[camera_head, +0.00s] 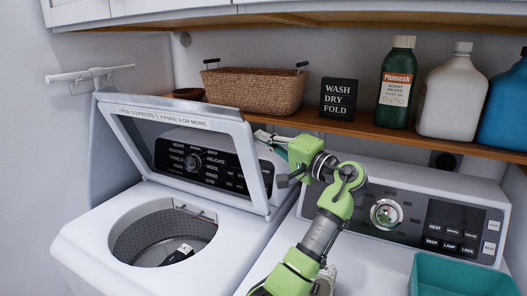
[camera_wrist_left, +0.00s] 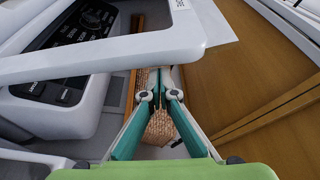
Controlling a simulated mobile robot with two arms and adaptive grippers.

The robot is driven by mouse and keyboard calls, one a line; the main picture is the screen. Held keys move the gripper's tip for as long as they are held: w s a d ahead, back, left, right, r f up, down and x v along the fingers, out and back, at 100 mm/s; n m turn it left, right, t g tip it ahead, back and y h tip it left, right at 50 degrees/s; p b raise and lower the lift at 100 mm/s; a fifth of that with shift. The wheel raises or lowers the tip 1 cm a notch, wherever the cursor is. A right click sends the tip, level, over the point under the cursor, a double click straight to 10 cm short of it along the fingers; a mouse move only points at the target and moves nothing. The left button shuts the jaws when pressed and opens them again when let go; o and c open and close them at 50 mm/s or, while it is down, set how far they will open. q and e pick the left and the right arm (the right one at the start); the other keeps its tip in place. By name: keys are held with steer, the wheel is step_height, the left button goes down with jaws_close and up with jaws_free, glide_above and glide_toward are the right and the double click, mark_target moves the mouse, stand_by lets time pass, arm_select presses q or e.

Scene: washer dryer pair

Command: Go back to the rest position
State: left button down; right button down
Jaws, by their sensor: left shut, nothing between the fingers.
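My left arm rises from the bottom middle of the head view in front of the dryer. My left gripper (camera_head: 262,135) is at the upper right corner of the washer's raised lid (camera_head: 235,125); whether it touches the lid I cannot tell. In the left wrist view its teal fingers (camera_wrist_left: 159,70) come together at the tips with nothing between them. The lid's frame (camera_wrist_left: 110,58) crosses close to them there. The washer (camera_head: 90,235) stands open, with a dark item with a light part (camera_head: 178,254) in its drum. My right gripper is not in view.
The dryer (camera_head: 385,255) stands right of the washer, a teal bin (camera_head: 465,278) on top. The wooden shelf (camera_head: 300,118) above holds a wicker basket (camera_head: 255,90), a black sign (camera_head: 338,98), a green bottle (camera_head: 396,85), a white jug (camera_head: 452,95) and a blue jug (camera_head: 505,105).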

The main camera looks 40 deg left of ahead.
arm_select(q)
steer(key=shift+w+r, duration=0.15)
steer(key=shift+r, duration=2.7)
steer(key=shift+r, duration=0.1)
